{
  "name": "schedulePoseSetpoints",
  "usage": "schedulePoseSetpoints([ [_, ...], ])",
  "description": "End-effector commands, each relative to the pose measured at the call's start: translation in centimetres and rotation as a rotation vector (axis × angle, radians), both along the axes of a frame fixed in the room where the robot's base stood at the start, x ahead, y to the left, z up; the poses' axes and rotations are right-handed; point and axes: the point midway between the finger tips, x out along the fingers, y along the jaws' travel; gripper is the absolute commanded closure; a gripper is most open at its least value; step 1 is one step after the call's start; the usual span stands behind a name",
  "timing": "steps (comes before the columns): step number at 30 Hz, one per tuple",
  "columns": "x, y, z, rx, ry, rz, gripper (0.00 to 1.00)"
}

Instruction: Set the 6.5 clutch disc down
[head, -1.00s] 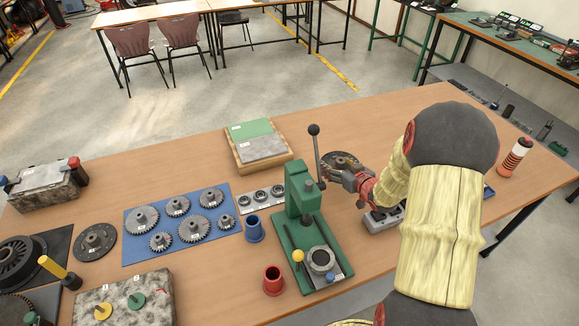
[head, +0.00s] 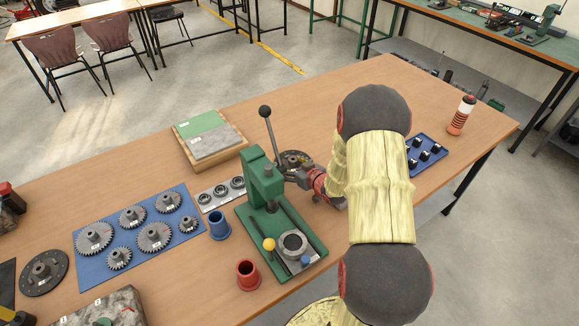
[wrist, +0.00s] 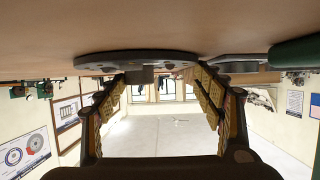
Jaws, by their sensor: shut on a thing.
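The dark clutch disc (head: 297,158) is in my gripper (head: 298,178), just behind and to the right of the green press in the head view. In the wrist view, where the room appears upside down, the disc (wrist: 135,60) shows edge-on near the tabletop, with its hub (wrist: 140,75) by the fingers of my gripper (wrist: 165,78). I cannot tell whether the disc touches the table. My wrist and arm hide part of it. Its size label is not readable.
The green press (head: 262,190) with its upright lever stands close left of the disc. A grey bearing tray (head: 210,197), a board block (head: 212,140), a blue gear mat (head: 110,257) and another dark disc (head: 42,272) lie left. A blue tray (head: 428,165) and orange-white bottle (head: 462,115) stand right.

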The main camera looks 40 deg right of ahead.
Motion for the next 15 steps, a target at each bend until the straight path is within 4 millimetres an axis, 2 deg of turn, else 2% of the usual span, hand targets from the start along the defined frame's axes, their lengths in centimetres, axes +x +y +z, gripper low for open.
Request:
schedulePoseSetpoints([
  [11, 0.16, -0.11, -0.07, -0.004, -0.006, 0.000, 0.80],
  [12, 0.06, -0.04, -0.17, -0.001, -0.002, 0.000, 0.30],
  [15, 0.06, -0.04, -0.13, -0.001, -0.002, 0.000, 0.24],
])
